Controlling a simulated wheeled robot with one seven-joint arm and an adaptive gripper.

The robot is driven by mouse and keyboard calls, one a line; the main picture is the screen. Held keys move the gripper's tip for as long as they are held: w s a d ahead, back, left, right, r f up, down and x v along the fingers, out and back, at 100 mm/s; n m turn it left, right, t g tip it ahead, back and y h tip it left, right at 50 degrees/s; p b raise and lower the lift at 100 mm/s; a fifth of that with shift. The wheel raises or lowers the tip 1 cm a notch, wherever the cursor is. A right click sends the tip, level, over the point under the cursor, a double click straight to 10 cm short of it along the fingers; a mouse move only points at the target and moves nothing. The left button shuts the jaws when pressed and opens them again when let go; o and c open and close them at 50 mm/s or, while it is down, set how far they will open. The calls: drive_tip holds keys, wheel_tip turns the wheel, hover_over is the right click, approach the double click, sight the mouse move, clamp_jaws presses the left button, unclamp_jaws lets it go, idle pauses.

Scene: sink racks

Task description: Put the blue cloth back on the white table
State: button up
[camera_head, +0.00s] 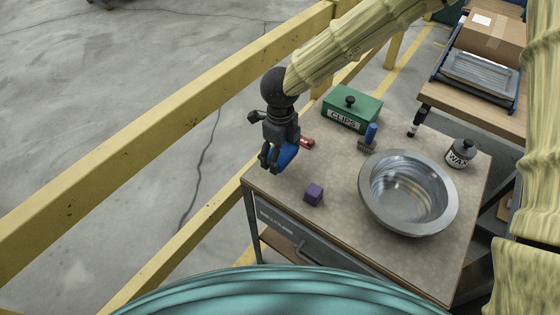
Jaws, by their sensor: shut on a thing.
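My gripper (269,160) is at the left corner of the grey-brown table (335,175), pointing down. It is shut on the blue cloth (288,156), which shows as a small blue patch beside and behind the fingers. Part of the cloth is hidden by the gripper. I cannot tell whether the cloth touches the tabletop. No plainly white table is in view.
A red item (306,143) lies just right of the gripper. A purple cube (313,195), a metal bowl (408,192), a green CLIPS box (352,110), a blue-handled brush (369,137), a black marker (416,122) and a WAX jar (460,153) stand on the table. A yellow railing (160,125) runs left.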

sight(280, 162)
drive_tip(key=shift+w+f, duration=0.6)
drive_tip(key=shift+f, duration=0.3)
drive_tip(key=shift+s+f, duration=0.2)
drive_tip(key=shift+f, duration=0.4)
drive_tip(key=shift+s+f, duration=0.15)
drive_tip(key=shift+f, duration=0.45)
drive_tip(key=shift+w+f, duration=0.15)
drive_tip(key=shift+f, duration=0.25)
drive_tip(key=shift+r, duration=0.1)
drive_tip(key=shift+f, duration=0.2)
drive_tip(key=o, duration=1.3)
